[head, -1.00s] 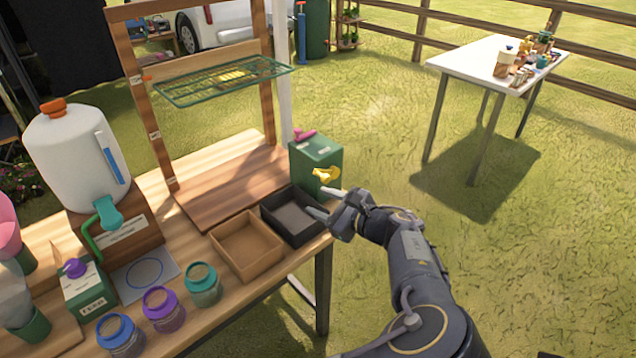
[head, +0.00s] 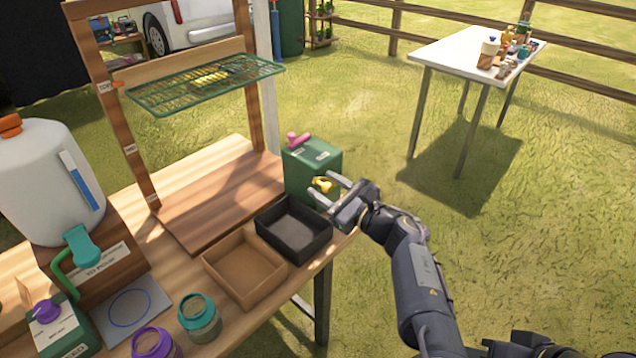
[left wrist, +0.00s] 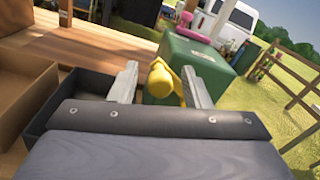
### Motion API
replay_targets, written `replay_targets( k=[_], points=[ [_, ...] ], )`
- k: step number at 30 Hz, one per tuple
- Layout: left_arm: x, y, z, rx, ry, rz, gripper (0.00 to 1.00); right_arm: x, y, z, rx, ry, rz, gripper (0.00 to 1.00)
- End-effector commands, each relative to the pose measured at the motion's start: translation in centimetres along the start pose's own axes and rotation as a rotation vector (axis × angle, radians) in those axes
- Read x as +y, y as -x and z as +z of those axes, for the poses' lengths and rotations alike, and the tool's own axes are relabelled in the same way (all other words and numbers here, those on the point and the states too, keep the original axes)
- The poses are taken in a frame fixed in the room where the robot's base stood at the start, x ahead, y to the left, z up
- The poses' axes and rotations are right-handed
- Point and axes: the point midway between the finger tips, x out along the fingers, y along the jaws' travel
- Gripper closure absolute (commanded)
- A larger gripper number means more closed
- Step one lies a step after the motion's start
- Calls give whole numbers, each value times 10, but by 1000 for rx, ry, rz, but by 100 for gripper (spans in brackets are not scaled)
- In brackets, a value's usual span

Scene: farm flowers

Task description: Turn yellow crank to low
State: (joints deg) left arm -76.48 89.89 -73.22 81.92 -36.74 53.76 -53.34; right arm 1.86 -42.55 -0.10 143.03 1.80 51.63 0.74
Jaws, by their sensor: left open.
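The yellow crank (head: 323,185) is on the front face of the green box (head: 301,165), at the table's right end. A pink handle (head: 298,140) sits on top of the box. My left gripper (head: 326,187) is open at the crank. In the left wrist view the yellow crank (left wrist: 160,82) lies between the two spread fingers (left wrist: 160,70), with a gap on at least the left side. Contact with the right finger cannot be told. The labels on the green box (left wrist: 200,62) are too small to read.
A black tray (head: 267,245) and a brown tray (head: 213,277) stand left of the gripper. A wooden frame (head: 133,150) holds a green wire rack (head: 140,98). A white jug (head: 45,185) and jars are at left. Grass at right is clear up to a white table (head: 440,55).

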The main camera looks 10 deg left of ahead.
Motion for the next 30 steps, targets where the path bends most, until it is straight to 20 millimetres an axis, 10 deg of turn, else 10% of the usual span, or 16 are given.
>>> replay_targets(
  k=[6,16,30],
  points=[
    [0,0,0,0,0,0,58,0,0,0,0,0,0,69],
    [0,0,0,0,0,0,100,0,0,0,0,0,0,69],
    [4,0,-5,-3,54,-1,100,3,-7,4,0,0,0,69]
  ],
)
